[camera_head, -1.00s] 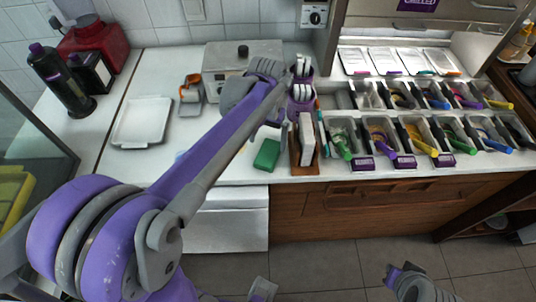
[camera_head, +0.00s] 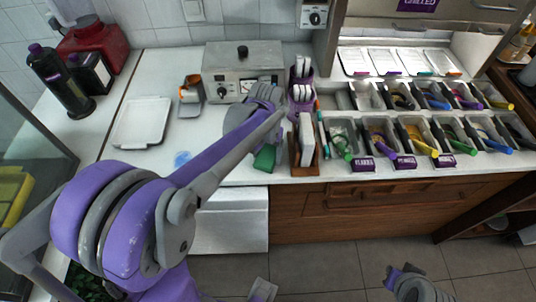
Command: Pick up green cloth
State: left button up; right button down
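The green cloth (camera_head: 265,159) lies on the white counter near its front edge, left of the wooden holder. It looks like a small folded block, and its upper part is covered by my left arm. My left gripper (camera_head: 278,122) is over the counter just above and behind the cloth in the picture. Its fingers are largely hidden by my own wrist and forearm, so I cannot tell if they are open or touch the cloth. A grey and purple part of mine (camera_head: 408,284) shows low at the bottom right, far from the cloth; its fingers are unclear.
A wooden holder (camera_head: 305,169) with upright white cards stands right of the cloth. A purple utensil cup (camera_head: 302,97) and a metal machine (camera_head: 243,60) are behind. Topping bins (camera_head: 381,132) fill the right.

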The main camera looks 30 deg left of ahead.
aim_at(267, 155)
pick_arm(q)
jog(key=c, duration=0.8)
notch_tip(267, 155, up, 10)
jog(key=shift+p, duration=0.4)
jog(key=o, duration=0.7)
jog(key=c, duration=0.4)
